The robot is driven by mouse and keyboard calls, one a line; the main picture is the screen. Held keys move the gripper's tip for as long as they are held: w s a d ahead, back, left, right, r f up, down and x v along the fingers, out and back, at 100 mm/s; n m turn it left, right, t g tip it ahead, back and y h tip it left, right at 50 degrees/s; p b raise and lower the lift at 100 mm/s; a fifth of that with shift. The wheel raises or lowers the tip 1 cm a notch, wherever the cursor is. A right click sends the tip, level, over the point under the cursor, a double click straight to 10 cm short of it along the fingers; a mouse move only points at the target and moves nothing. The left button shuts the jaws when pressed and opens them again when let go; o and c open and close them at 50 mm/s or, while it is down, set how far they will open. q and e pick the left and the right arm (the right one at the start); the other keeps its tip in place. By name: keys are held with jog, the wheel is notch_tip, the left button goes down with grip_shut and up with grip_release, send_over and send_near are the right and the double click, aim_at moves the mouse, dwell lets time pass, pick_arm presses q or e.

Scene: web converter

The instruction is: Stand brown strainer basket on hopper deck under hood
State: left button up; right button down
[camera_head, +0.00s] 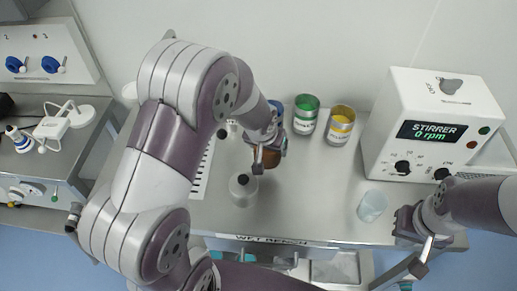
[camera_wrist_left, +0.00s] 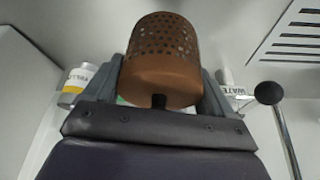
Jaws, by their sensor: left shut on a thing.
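The brown strainer basket (camera_wrist_left: 160,60) is a perforated cylinder with a solid lower band and a dark knob underneath. In the left wrist view it sits between the fingers of my left gripper (camera_wrist_left: 165,85), which is shut on it. In the head view only a small part of the basket (camera_head: 270,158) shows at my left gripper (camera_head: 266,150), above the steel bench; my arm hides the rest. My right gripper (camera_head: 412,240) is at the bench's front right, away from the basket; its finger gap is unclear. I cannot identify the hopper deck or hood.
Green (camera_head: 306,112) and yellow (camera_head: 341,124) labelled cans stand at the bench's back. A stirrer box (camera_head: 430,125) stands right, with a translucent cup (camera_head: 372,206) before it. A grey bottle (camera_head: 243,190) is near my left gripper. A side bench (camera_head: 50,165) holds small devices.

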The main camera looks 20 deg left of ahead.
aim_at(255, 154)
pick_arm(q)
jog(key=a+f+p, duration=0.1)
jog(key=f, duration=0.1)
jog(key=a+f, duration=0.1)
jog(key=f, duration=0.1)
jog(key=a+f+p, duration=0.1)
jog(key=a+f, duration=0.1)
jog(key=shift+w+f+p, duration=0.1)
jog(key=shift+w+p, duration=0.15)
jog(key=shift+p, duration=0.05)
jog(key=shift+w+f, duration=0.3)
jog(key=shift+d+f, duration=0.1)
jog(key=o, duration=0.7)
jog(key=shift+o, duration=1.2)
jog(key=shift+s, duration=0.15)
pick_arm(e)
jog(key=r, duration=0.4)
jog(key=shift+w+r, duration=0.35)
